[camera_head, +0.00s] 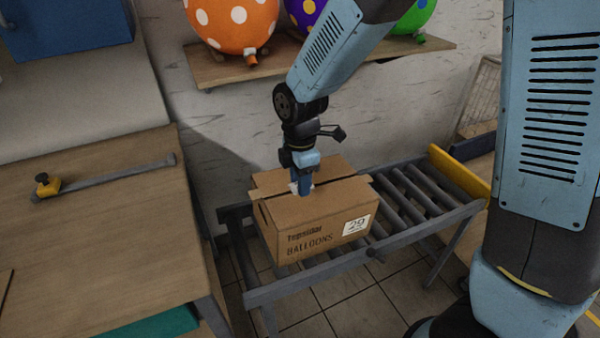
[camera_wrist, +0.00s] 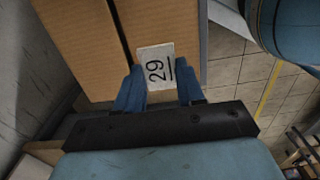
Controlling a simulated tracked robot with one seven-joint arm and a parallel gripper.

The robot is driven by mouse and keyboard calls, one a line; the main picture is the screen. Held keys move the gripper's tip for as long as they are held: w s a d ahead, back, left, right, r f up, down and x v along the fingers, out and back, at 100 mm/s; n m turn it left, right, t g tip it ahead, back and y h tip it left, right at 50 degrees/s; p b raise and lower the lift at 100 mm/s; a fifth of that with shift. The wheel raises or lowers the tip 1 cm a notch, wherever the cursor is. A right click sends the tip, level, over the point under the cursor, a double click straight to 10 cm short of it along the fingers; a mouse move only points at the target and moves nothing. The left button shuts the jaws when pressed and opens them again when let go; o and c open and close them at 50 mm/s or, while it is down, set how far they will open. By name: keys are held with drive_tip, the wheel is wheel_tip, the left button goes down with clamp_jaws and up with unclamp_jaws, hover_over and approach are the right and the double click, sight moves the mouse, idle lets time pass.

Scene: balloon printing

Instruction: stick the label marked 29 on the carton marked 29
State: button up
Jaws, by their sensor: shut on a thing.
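The brown carton (camera_head: 318,212) stands on a roller conveyor, its front printed "BALLOONS" and bearing a white 29 mark (camera_head: 356,226) at lower right. My gripper (camera_head: 302,188) points down over the carton's top. In the wrist view my gripper (camera_wrist: 160,88) is shut on a small white label marked 29 (camera_wrist: 155,66), held between the blue fingertips. The carton's top (camera_wrist: 80,45) lies beneath it, with a dark seam beside the label. I cannot tell whether the label touches the cardboard. In the head view the fingers mostly hide the label.
The roller conveyor (camera_head: 420,197) has free rollers to the carton's right and a yellow end stop (camera_head: 460,172). A wooden table (camera_head: 100,235) at left holds a metal bar with a yellow clamp (camera_head: 46,185). A wall shelf (camera_head: 225,72) bears spotted balloons behind my arm.

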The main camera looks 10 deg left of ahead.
sight(301, 205)
drive_tip(key=shift+f, duration=2.65)
drive_tip(key=shift+s, duration=0.1)
drive_tip(key=o, duration=1.1)
drive_tip(key=shift+r, duration=4)
